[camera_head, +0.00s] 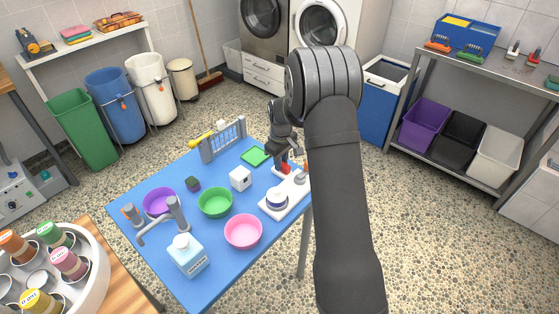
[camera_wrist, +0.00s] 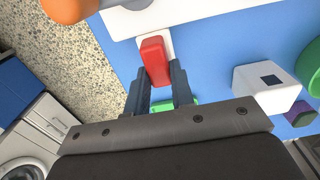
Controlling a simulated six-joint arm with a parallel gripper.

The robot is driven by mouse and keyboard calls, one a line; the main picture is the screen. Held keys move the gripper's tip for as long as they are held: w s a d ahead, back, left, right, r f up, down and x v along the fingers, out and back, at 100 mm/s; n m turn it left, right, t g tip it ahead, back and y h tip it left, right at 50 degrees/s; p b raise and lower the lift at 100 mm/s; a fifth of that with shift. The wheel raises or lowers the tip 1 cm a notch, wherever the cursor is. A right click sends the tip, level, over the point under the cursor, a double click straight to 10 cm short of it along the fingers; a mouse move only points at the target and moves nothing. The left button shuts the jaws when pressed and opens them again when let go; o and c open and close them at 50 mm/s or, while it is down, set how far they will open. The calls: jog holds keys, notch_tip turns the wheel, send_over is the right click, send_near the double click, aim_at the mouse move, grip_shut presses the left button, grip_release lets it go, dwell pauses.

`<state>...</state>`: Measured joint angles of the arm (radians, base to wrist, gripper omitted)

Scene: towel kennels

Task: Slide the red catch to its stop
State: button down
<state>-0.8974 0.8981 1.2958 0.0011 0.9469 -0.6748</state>
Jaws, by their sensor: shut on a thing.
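The red catch (camera_head: 283,168) sits at the back part of a white base (camera_head: 294,188) near the right edge of the blue table. In the wrist view the red catch (camera_wrist: 155,60) is a rounded block on a white strip (camera_wrist: 167,37). My gripper (camera_head: 284,160) reaches down over it from behind. In the wrist view my gripper (camera_wrist: 160,76) has its two dark fingers on either side of the catch's near end, shut on it. The far end of the catch sticks out beyond the fingertips. Part of the base is hidden by my arm in the head view.
A white cube (camera_head: 240,178), green bowl (camera_head: 215,203), pink bowl (camera_head: 243,232) and green cloth (camera_head: 254,156) are nearby. A grey rack (camera_head: 222,140) stands at the table's back. An orange object (camera_wrist: 68,8) is close in the wrist view.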

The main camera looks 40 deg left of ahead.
aim_at(287, 167)
jog(key=shift+d, duration=1.4)
jog(key=c, duration=1.2)
grip_release()
jog(key=shift+c, duration=0.2)
notch_tip(287, 167, up, 18)
jog(key=shift+f, duration=0.25)
notch_tip(287, 167, down, 18)
jog(key=shift+r, duration=0.25)
jog(key=shift+a, duration=0.2)
